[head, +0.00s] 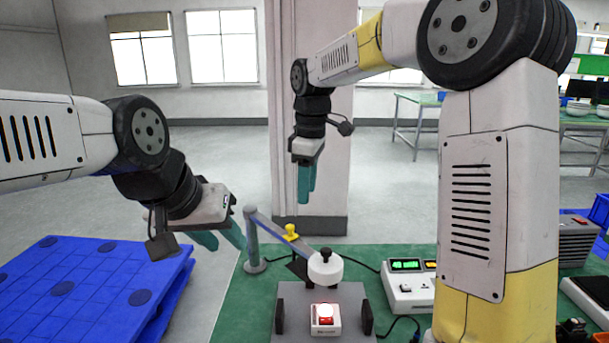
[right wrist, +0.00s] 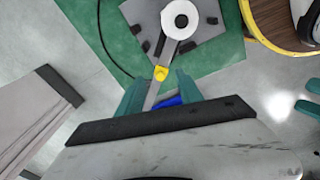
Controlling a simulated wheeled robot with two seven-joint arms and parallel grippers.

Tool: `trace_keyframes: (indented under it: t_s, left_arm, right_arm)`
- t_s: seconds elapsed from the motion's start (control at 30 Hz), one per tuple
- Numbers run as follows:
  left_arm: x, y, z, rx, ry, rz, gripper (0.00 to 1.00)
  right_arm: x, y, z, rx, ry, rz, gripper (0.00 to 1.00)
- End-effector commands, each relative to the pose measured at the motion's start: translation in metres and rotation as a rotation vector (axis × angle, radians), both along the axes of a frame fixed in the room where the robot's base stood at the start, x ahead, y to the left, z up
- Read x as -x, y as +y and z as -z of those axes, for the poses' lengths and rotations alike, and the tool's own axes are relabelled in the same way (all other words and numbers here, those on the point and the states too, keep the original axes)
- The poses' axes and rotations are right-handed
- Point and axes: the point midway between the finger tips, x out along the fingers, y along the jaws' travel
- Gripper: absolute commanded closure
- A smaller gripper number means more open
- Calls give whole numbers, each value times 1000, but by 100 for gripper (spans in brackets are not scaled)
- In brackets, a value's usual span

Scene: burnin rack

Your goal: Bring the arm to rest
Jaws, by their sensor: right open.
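My right gripper (head: 306,186) hangs fingers down in the air in front of the pillar, beyond the bench equipment. In the right wrist view its two teal fingers (right wrist: 160,92) stand apart with nothing held between them. My left gripper (head: 220,238) is at the left, above and beside the blue pallet, tilted down to the right. Its teal fingers look apart and empty. Teal fingers also show at the right edge of the right wrist view. My right arm's upper links fill the right of the head view.
A green bench (head: 235,310) carries a grey fixture (head: 300,300) with a red-and-white button box (head: 325,318), a white round head (head: 325,267), a bar with a yellow knob (head: 291,232), a post (head: 252,240) and a display unit (head: 408,288). A blue pallet (head: 85,290) stands left.

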Motion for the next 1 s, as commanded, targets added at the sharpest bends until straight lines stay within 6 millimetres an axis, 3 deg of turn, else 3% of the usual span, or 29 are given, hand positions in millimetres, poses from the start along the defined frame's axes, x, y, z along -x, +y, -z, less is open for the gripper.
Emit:
trace_keyframes:
  t_s: [0.1,0.27,0.4,0.6,0.8,1.0]
  left_arm:
    - [0,0,0,0,0,0,64]
    - [0,0,0,0,0,0,64]
    - [0,0,0,0,0,0,64]
    - [0,0,0,0,0,0,64]
    - [0,0,0,0,0,0,64]
    - [0,0,0,0,0,0,64]
  right_arm:
    - [34,-39,-23,-61,-60,202,57]
    - [82,-81,-35,-158,-125,474,57]
    - [127,-111,-35,-256,-175,711,57]
    - [183,-137,-20,-404,-227,1011,57]
    - [211,-147,-5,-496,-248,1174,57]
    - [215,-148,-1,-514,-249,1206,57]
